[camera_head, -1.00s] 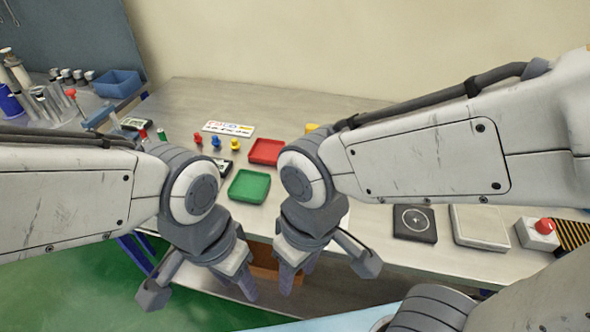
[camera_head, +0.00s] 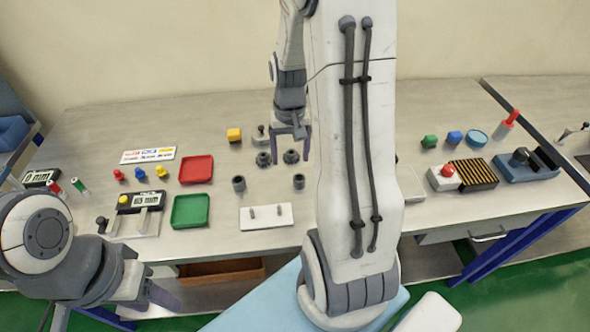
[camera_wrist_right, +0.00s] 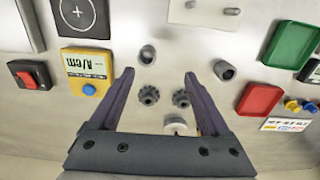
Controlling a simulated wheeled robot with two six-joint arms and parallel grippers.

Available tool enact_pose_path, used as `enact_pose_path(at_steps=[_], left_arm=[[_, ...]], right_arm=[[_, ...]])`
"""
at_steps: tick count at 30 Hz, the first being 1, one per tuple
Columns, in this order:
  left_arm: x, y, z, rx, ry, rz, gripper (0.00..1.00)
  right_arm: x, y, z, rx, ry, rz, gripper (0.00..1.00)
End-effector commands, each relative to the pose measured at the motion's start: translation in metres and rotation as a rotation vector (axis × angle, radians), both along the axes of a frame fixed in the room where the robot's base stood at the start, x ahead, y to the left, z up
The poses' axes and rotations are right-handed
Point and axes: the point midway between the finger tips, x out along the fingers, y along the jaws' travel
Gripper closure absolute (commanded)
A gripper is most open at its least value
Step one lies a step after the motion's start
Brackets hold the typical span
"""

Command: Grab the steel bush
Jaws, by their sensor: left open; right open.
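Two short grey hollow cylinders stand on the steel bench, a left one (camera_head: 239,183) and a right one (camera_head: 298,181). Both look like steel bushes; I cannot tell them apart by kind. They also show in the right wrist view, one near the fingertips (camera_wrist_right: 147,55) and one to the right (camera_wrist_right: 224,70). My right gripper (camera_head: 291,149) is open and empty above two dark toothed parts (camera_head: 263,159), behind the cylinders. In its wrist view the toothed parts (camera_wrist_right: 149,95) lie between the fingers. My left gripper (camera_head: 160,294) is at the bench front, partly hidden.
A white plate with two pins (camera_head: 266,217) lies in front of the cylinders. A green tray (camera_head: 190,211) and red tray (camera_head: 196,170) lie left. My right arm hides part of the bench.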

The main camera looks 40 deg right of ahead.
Motion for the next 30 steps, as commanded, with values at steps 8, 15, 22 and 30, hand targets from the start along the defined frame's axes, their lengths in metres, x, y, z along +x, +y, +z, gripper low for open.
enact_pose_path(at_steps=[8, 15, 22, 30], left_arm=[[0.0, 0.0, 0.008, 0.0, 0.0, 0.0, 0.5], [0.0, 0.0, 0.01, 0.0, 0.0, 0.0, 0.5], [0.0, 0.0, 0.02, 0.0, 0.0, 0.001, 0.5], [0.0, 0.0, 0.026, 0.0, 0.0, 0.001, 0.5]], right_arm=[[-0.007, -0.029, -0.026, 0.001, 0.009, -0.083, 0.2], [-0.006, -0.028, -0.055, -0.001, 0.007, -0.081, 0.2], [-0.006, -0.026, -0.075, 0.001, 0.009, -0.08, 0.2], [-0.005, -0.025, -0.107, -0.001, 0.007, -0.081, 0.2]])
